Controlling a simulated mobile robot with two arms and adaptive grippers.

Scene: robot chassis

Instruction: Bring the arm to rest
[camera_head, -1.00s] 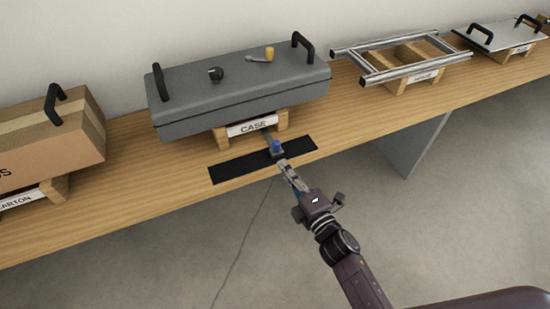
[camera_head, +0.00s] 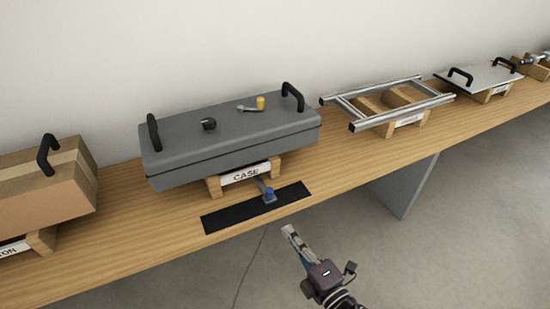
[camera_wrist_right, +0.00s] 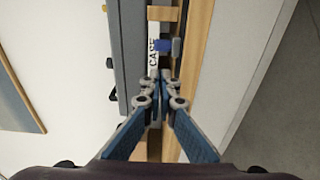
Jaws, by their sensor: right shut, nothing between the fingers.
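My right gripper (camera_head: 290,232) is in the head view, off the front edge of the bench and below and right of the black strip. Its fingers are shut with nothing between them. In the right wrist view the fingertips (camera_wrist_right: 163,76) meet in the middle. The right arm comes up from the bottom of the head view, and only its wrist end shows. My left gripper does not show in either view.
A grey case (camera_head: 235,140) rests on a wooden stand labelled CASE. A blue-topped piece (camera_head: 269,194) stands at the black strip (camera_head: 230,217). A carton (camera_head: 40,195), a metal frame (camera_head: 390,101) and a plate (camera_head: 480,76) share the bench (camera_head: 130,232). Floor in front is clear.

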